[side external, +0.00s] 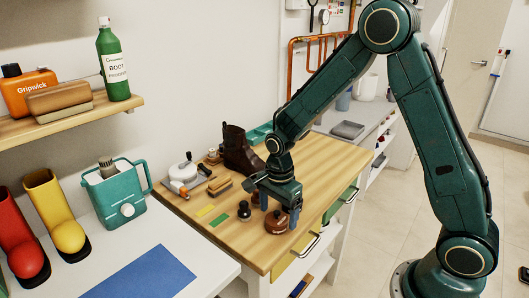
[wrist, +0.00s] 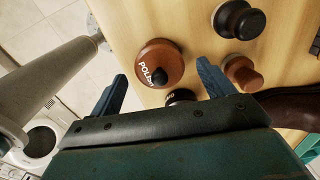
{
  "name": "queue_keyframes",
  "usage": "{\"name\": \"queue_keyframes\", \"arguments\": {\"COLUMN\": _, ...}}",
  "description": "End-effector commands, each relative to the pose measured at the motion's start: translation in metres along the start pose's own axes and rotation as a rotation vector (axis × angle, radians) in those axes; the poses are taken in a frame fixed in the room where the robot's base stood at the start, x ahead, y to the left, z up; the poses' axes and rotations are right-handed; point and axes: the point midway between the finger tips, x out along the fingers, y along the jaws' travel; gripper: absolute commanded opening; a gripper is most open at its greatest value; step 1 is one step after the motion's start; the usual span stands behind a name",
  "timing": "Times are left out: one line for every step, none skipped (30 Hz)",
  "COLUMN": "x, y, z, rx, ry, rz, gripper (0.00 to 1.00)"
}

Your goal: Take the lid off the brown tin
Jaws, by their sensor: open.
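The brown tin (side external: 276,221) stands upright near the front edge of the wooden worktop. In the wrist view the tin (wrist: 153,53) shows a round brown top with white lettering that looks like "POLISH" and a small black knob. The lid (wrist: 174,58) appears to be on it; its seam cannot be made out. Nothing is held.
The wood (side external: 325,170) to the right is clear.

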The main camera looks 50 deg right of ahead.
Motion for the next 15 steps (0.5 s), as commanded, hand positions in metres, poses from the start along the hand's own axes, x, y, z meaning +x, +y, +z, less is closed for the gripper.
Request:
{"name": "queue_keyframes", "arguments": {"x": -0.0001, "y": 0.0000, "z": 0.0000, "rx": 0.000, "ry": 0.000, "rz": 0.000, "gripper": 0.81}}
{"name": "queue_keyframes", "arguments": {"x": -0.0002, "y": 0.0000, "z": 0.0000, "rx": 0.000, "ry": 0.000, "rz": 0.000, "gripper": 0.81}}
{"name": "queue_keyframes", "arguments": {"x": -0.0002, "y": 0.0000, "z": 0.0000, "rx": 0.000, "ry": 0.000, "rz": 0.000, "gripper": 0.81}}
{"name": "queue_keyframes", "arguments": {"x": -0.0003, "y": 0.0000, "z": 0.0000, "rx": 0.000, "ry": 0.000, "rz": 0.000, "gripper": 0.81}}
{"name": "queue_keyframes", "arguments": {"x": -0.0003, "y": 0.0000, "z": 0.0000, "rx": 0.000, "ry": 0.000, "rz": 0.000, "gripper": 0.81}}
{"name": "queue_keyframes", "arguments": {"x": -0.0004, "y": -0.0001, "z": 0.0000, "rx": 0.000, "ry": 0.000, "rz": 0.000, "gripper": 0.81}}
{"name": "queue_keyframes", "arguments": {"x": -0.0004, "y": -0.0001, "z": 0.0000, "rx": 0.000, "ry": 0.000, "rz": 0.000, "gripper": 0.81}}
{"name": "queue_keyframes", "arguments": {"x": -0.0004, "y": -0.0001, "z": 0.0000, "rx": 0.000, "ry": 0.000, "rz": 0.000, "gripper": 0.81}}
{"name": "queue_keyframes", "arguments": {"x": -0.0004, "y": -0.0001, "z": 0.0000, "rx": 0.000, "ry": 0.000, "rz": 0.000, "gripper": 0.81}}
{"name": "queue_keyframes", "arguments": {"x": -0.0005, "y": -0.0001, "z": 0.0000, "rx": 0.000, "ry": 0.000, "rz": 0.000, "gripper": 0.81}}
{"name": "queue_keyframes", "arguments": {"x": -0.0005, "y": -0.0001, "z": 0.0000, "rx": 0.000, "ry": 0.000, "rz": 0.000, "gripper": 0.81}}
{"name": "queue_keyframes", "arguments": {"x": -0.0005, "y": -0.0001, "z": 0.0000, "rx": 0.000, "ry": 0.000, "rz": 0.000, "gripper": 0.73}}
{"name": "queue_keyframes", "arguments": {"x": -0.0005, "y": -0.0001, "z": 0.0000, "rx": 0.000, "ry": 0.000, "rz": 0.000, "gripper": 0.67}}
{"name": "queue_keyframes", "arguments": {"x": -0.0005, "y": -0.0001, "z": 0.0000, "rx": 0.000, "ry": 0.000, "rz": 0.000, "gripper": 0.61}}
{"name": "queue_keyframes", "arguments": {"x": -0.0005, "y": -0.0002, "z": 0.0000, "rx": 0.000, "ry": 0.000, "rz": 0.000, "gripper": 0.54}}
